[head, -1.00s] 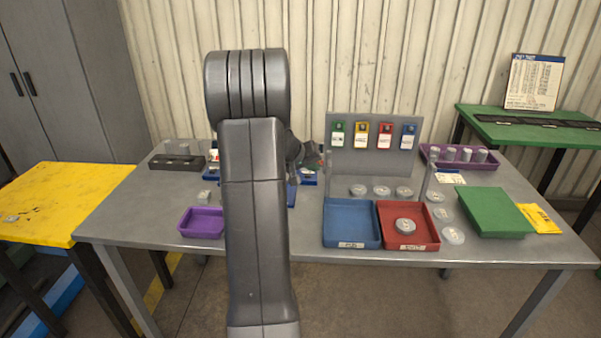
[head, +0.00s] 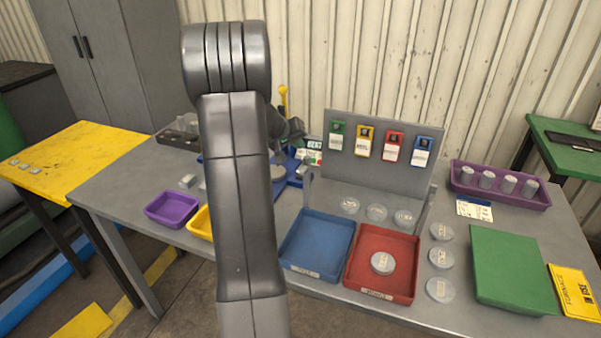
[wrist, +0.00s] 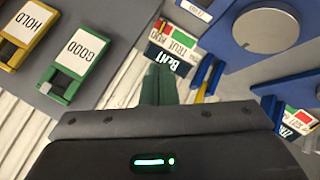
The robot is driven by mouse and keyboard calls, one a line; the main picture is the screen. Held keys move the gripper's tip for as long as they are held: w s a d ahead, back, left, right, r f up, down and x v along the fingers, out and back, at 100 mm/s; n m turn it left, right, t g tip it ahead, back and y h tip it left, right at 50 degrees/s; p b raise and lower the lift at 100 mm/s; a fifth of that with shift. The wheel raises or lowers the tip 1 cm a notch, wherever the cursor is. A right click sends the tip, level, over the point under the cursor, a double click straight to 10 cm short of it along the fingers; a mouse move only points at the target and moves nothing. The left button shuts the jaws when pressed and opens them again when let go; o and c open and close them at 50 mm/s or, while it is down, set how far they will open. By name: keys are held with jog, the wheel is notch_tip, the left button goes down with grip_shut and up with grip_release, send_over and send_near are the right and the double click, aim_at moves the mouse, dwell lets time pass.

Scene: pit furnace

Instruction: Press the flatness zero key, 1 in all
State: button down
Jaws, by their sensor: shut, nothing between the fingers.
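I cannot pick out a key marked flatness zero in either view. A blue-based device with a round grey disc (wrist: 265,30) shows at the upper right of the wrist view. In the head view its blue base (head: 294,182) is partly hidden behind my arm. A sign reading TRUE and BENT (wrist: 172,48) lies beside it, close past my fingertips in the wrist view. My gripper (wrist: 160,72) is shut and empty, its two dark green fingers together. It appears apart from the device, left of the disc in the wrist view. My arm hides the gripper in the head view.
A grey panel (head: 370,180) carries green, yellow, red and blue tags. The GOOD tag (wrist: 78,58) is near my gripper. Blue (head: 316,245) and red (head: 383,262) trays stand in front. Purple (head: 172,209) and yellow (head: 201,222) trays sit left.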

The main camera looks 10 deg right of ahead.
jog(key=shift+a, duration=0.1)
jog(key=b, duration=0.4)
send_over(298, 180)
notch_tip(298, 180, down, 7)
jog(key=shift+w+f, duration=0.1)
jog(key=shift+f, duration=0.05)
jog(key=shift+f+b, duration=0.75)
jog(key=shift+b, duration=0.25)
jog(key=shift+f, duration=0.1)
dwell(1.3)
jog(key=shift+f+b, duration=0.3)
jog(key=shift+b, duration=0.5)
jog(key=shift+f+b, duration=0.4)
jog(key=shift+b, duration=0.3)
dwell(0.3)
jog(key=shift+r, duration=0.1)
jog(key=shift+r+p, duration=0.3)
jog(key=shift+r, duration=0.4)
